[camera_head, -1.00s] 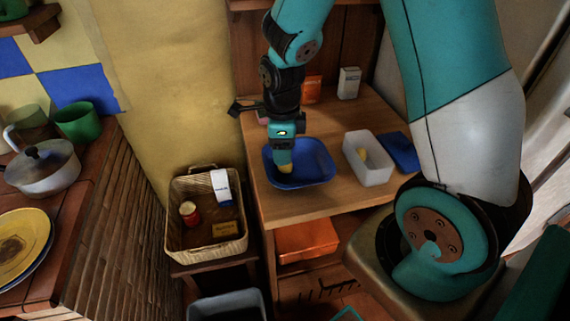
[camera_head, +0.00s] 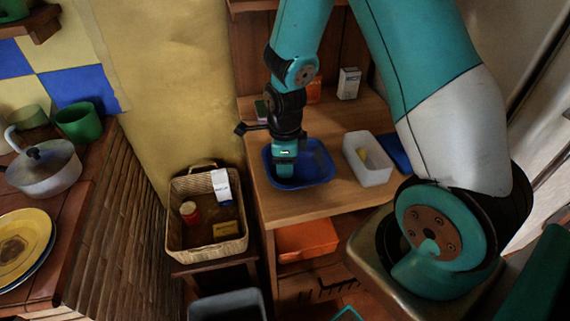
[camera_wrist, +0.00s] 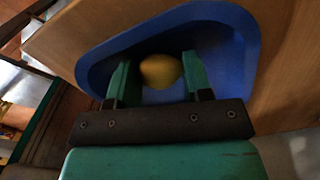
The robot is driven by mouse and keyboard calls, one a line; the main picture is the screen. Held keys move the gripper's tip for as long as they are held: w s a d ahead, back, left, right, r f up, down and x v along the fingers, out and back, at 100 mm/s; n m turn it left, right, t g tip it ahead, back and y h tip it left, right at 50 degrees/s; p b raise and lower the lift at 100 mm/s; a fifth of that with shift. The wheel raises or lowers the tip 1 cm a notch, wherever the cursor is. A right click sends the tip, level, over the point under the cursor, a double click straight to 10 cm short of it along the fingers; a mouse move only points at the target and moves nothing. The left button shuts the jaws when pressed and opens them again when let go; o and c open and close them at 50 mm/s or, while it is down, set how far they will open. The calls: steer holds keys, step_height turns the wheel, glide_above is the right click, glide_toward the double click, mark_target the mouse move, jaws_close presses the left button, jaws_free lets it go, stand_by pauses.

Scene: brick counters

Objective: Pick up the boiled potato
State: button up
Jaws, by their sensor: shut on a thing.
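The boiled potato (camera_wrist: 161,71) is a yellow rounded lump between my gripper's two green fingers in the wrist view. My gripper (camera_wrist: 158,78) is shut on it, inside the blue tray (camera_wrist: 225,45). In the head view my gripper (camera_head: 284,172) points down into the left part of the blue tray (camera_head: 318,172) on the wooden counter. The potato is hidden behind my gripper there. I cannot tell whether the potato still touches the tray floor.
A white container (camera_head: 369,172) with something yellow inside stands right of the tray, beside a blue item (camera_head: 398,153). A white carton (camera_head: 348,84) stands behind. A wicker basket (camera_head: 207,252) with several items is at the lower left.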

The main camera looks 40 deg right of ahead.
steer(key=shift+r, duration=0.15)
step_height(320, 180, up, 20)
stand_by(0.4)
